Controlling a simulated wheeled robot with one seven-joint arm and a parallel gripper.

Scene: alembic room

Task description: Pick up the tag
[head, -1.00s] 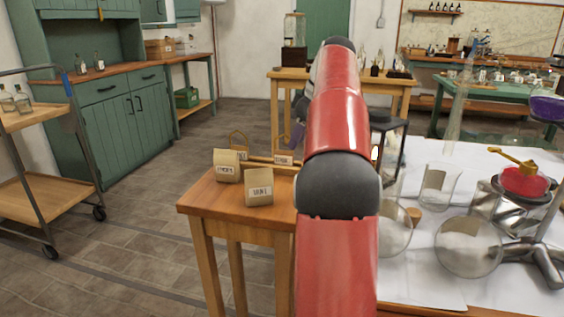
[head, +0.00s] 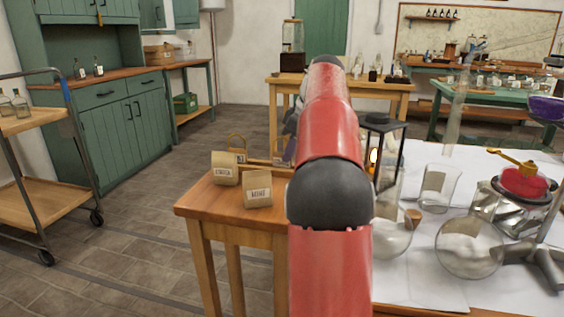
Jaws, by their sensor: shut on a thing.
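My gripper (head: 284,148) shows only in part, as a small greyish-purple piece low on the left side of my red arm. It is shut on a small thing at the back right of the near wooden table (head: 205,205). My arm hides most of the gripper, and what it holds cannot be made out. I cannot pick out the tag for sure.
A trolley (head: 38,205) stands at the left. The floor between trolley and near table is clear.

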